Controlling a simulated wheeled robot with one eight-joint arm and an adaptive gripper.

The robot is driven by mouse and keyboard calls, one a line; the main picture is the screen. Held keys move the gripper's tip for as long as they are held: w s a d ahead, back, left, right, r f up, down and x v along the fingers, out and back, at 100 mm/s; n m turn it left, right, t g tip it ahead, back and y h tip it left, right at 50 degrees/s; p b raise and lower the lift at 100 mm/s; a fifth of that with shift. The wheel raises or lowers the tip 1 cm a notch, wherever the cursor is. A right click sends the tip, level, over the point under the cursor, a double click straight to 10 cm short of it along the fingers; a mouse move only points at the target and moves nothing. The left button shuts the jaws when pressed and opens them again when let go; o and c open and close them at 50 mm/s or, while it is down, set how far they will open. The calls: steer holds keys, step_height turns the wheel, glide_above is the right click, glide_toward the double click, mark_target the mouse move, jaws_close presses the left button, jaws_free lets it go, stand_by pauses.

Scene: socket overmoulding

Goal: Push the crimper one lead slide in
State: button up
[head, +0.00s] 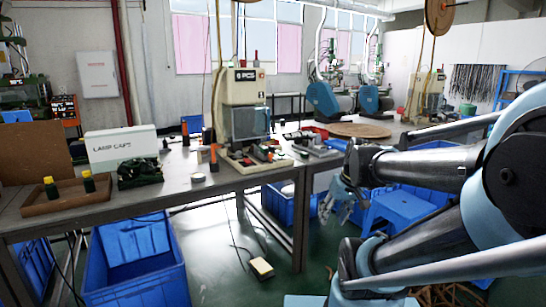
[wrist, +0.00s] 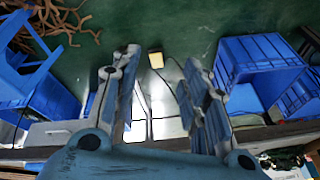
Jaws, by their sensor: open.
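A beige bench machine (head: 244,88), which may be the crimper, stands on the grey workbench (head: 120,207) in the head view. At its foot is a low base (head: 250,160) with small red, black and orange parts. I cannot make out which of these is the lead slide, or its position. My gripper (head: 342,205) hangs to the right of this machine, beyond the bench's right side and apart from the base. In the wrist view my gripper (wrist: 160,95) is open, its two fingers spread over the floor with nothing between them. The machine is not recognisable in the wrist view.
Blue crates (head: 137,262) stand on the floor under and before the bench. A blue stool (head: 400,210) is behind my arm. A white box (head: 121,143) and wooden tray (head: 66,194) occupy the bench's left.

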steer(key=w+a+r+n+t+y, duration=0.15)
steer(key=w+a+r, duration=0.25)
steer(key=w, duration=0.5)
steer(key=w+a+r+n+t+y, duration=0.1)
steer(key=w+a+r+n+y, duration=0.25)
steer(key=w, duration=0.55)
steer(key=n+t+y, duration=0.2)
steer(key=t+y, duration=0.1)
glide_toward(272, 154)
steer(key=x, duration=0.9)
steer(key=shift+w+a, duration=0.2)
steer(key=shift+w, duration=0.2)
steer(key=shift+c, duration=0.2)
jaws_close()
